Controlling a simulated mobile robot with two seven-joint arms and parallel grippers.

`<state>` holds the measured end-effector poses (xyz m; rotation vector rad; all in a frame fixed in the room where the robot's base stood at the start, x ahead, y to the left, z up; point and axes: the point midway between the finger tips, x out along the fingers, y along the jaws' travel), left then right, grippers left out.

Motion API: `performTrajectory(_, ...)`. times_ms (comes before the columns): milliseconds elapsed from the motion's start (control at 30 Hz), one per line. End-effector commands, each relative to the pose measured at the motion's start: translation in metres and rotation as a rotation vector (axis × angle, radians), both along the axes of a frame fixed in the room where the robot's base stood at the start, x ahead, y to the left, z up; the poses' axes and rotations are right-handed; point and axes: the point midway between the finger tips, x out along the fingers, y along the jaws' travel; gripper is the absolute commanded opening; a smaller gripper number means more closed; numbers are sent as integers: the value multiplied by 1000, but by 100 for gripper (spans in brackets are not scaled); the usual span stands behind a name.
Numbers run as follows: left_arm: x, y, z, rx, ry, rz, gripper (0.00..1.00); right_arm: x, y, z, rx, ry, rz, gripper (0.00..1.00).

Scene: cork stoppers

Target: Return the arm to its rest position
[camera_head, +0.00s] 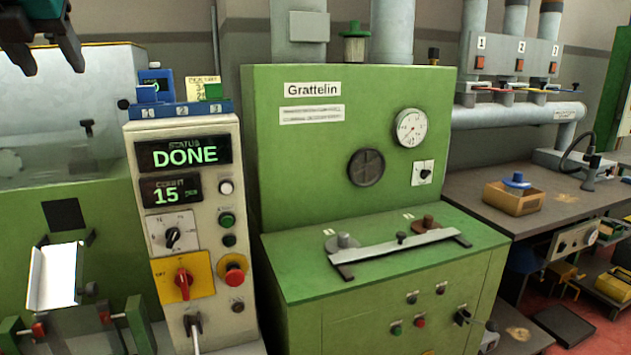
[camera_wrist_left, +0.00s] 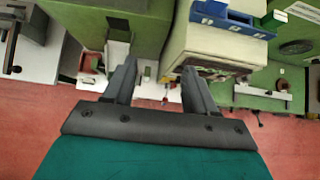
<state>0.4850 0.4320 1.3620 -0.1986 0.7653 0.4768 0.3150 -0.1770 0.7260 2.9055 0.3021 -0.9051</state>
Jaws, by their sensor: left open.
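My left gripper (camera_head: 47,48) is at the top left corner of the head view, high in front of the green machine on the left. Only its dark fingers and a bit of the wrist show there. In the left wrist view the two fingers (camera_wrist_left: 158,88) stand apart with nothing between them. The beige control panel (camera_wrist_left: 225,45) lies just beyond the fingers in that view. My right gripper is not in view.
The control panel (camera_head: 172,240) reads DONE and 15, with a blue rack (camera_head: 180,109) on top. The green Grattelin machine (camera_head: 300,160) stands beside it. A workbench (camera_head: 480,190) at right holds a cardboard box (camera_head: 513,199). Red floor (camera_wrist_left: 280,145) shows below.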

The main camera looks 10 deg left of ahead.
Motion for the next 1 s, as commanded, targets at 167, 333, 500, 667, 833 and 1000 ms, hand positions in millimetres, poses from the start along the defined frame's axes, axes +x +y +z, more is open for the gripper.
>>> performTrajectory(167,12,15,-73,-229,25,-82,56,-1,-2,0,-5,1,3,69)
performTrajectory(333,19,17,-145,-482,15,-144,56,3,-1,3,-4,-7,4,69)
performTrajectory(500,18,10,-228,-804,-43,-164,56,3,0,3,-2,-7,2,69)
performTrajectory(667,10,-4,-300,-1106,-135,-112,56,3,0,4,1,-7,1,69)
performTrajectory(833,-5,-21,-369,-1397,-254,29,56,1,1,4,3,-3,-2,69)
performTrajectory(1000,-27,-42,-437,-1645,-372,258,56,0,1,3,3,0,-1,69)
